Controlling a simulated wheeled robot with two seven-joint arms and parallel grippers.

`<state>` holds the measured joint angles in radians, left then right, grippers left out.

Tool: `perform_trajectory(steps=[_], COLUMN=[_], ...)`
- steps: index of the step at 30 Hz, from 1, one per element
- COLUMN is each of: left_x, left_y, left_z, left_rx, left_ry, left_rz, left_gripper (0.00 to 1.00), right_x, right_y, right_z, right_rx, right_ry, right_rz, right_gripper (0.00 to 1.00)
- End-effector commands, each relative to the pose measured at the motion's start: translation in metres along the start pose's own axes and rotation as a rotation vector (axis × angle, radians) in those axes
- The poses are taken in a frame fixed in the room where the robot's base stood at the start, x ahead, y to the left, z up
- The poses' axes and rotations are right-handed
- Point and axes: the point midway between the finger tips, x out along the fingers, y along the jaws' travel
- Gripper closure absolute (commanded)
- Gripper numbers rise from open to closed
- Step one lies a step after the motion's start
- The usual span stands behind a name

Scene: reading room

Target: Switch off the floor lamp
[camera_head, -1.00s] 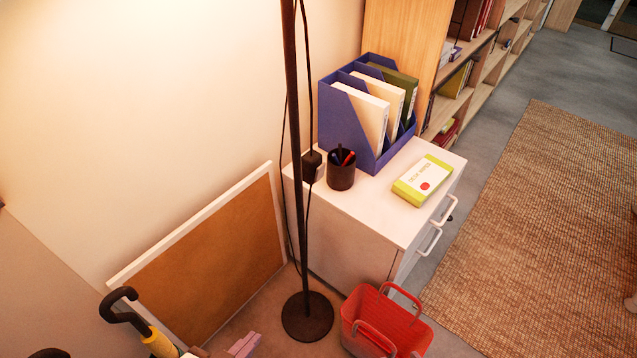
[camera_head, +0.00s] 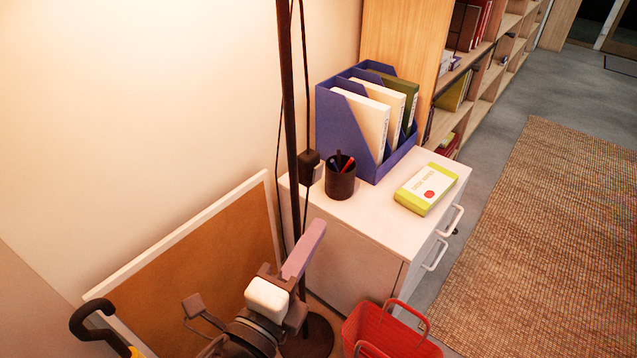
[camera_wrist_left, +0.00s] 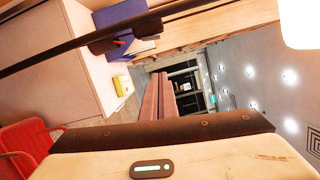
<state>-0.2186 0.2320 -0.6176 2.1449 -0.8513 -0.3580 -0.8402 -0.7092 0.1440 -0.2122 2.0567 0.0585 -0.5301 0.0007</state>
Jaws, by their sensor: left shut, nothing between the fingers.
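The floor lamp's dark pole (camera_head: 288,90) rises past the top of the head view from a round base (camera_head: 318,335). A small dark box (camera_head: 311,167), perhaps the switch, sits at the pole on a thin cord. In the left wrist view the pole crosses the upper left with the dark box (camera_wrist_left: 125,33); a bright white shape, perhaps the shade (camera_wrist_left: 302,22), shows at the top right. My left gripper (camera_head: 317,228) is shut and empty, pointing upward just right of the pole and below the box. Its fingers (camera_wrist_left: 163,80) lie together in the wrist view. My right gripper is not visible.
A white cabinet (camera_head: 345,245) stands behind the pole with a blue file holder (camera_head: 338,125), pen cup (camera_head: 340,180) and yellow-white box (camera_head: 427,187). A red basket (camera_head: 385,332), leaning corkboard (camera_head: 190,285) and umbrella handle (camera_head: 88,318) are close by. Open floor lies right.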

Motion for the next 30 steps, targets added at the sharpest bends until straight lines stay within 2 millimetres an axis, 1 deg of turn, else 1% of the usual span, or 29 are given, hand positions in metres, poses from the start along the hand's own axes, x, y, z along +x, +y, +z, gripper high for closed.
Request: perform_trajectory(steps=[5, 15, 17, 18, 22, 25, 30], left_x=[0.021, 0.093, 0.103, 0.102, 0.106, 0.107, 0.108], left_y=[-0.002, -0.001, -0.001, 0.000, 0.000, 0.000, 0.000], left_z=[0.001, 0.000, 0.002, 0.012, 0.029, 0.036, 0.040], left_rx=[0.000, -0.001, -0.001, 0.004, 0.001, -0.001, -0.003], left_ry=[-0.002, -0.001, -0.002, -0.003, -0.002, -0.002, -0.001], left_rz=[-0.003, -0.002, -0.001, 0.001, 0.001, 0.001, 0.001], left_gripper=[1.00, 1.00, 1.00, 1.00, 1.00, 1.00, 1.00], right_x=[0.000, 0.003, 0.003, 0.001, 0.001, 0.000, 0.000], right_y=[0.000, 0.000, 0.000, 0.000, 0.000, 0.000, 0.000], right_z=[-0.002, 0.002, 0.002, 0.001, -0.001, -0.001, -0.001], right_rx=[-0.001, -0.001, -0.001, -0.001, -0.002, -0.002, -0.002], right_ry=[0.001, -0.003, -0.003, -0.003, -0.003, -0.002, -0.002], right_rz=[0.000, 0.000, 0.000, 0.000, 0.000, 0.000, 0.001], right_gripper=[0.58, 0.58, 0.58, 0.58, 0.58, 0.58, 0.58])
